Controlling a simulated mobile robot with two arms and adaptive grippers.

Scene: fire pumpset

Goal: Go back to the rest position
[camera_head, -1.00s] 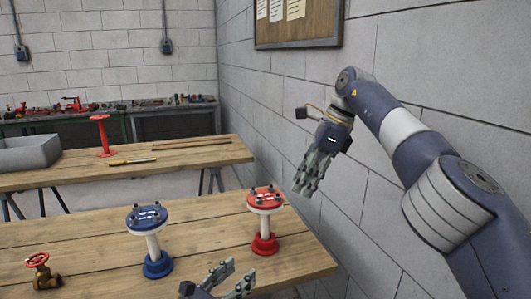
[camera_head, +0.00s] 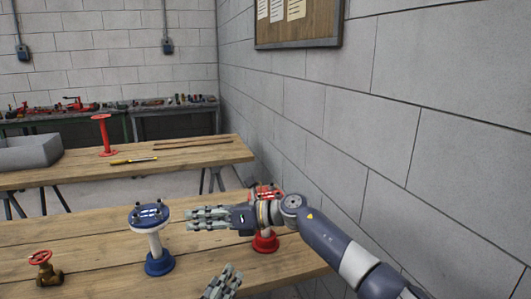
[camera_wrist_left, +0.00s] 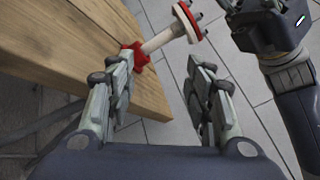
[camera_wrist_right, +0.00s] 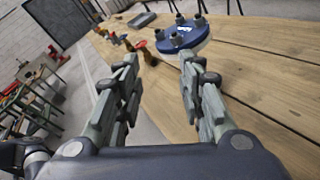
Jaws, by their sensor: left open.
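My right gripper (camera_head: 205,218) reaches in from the right over the near table, with its fingers pointing left near the blue flanged pipe (camera_head: 150,240). Its fingers are apart and empty in the right wrist view (camera_wrist_right: 160,70). My left gripper (camera_head: 224,280) is only partly in view at the bottom edge of the head view. Its fingers are apart and empty in the left wrist view (camera_wrist_left: 160,75). The red flanged pipe (camera_head: 265,241) stands on the near table, partly hidden behind my right arm. It also shows in the left wrist view (camera_wrist_left: 165,38).
A brass valve with a red handwheel (camera_head: 44,270) is on the near table (camera_head: 90,245) at left. A grey wall (camera_head: 440,120) rises at the right. A second table (camera_head: 210,155) behind holds a grey bin (camera_head: 30,152), a red stand (camera_head: 104,135) and a yellow tool (camera_head: 133,161).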

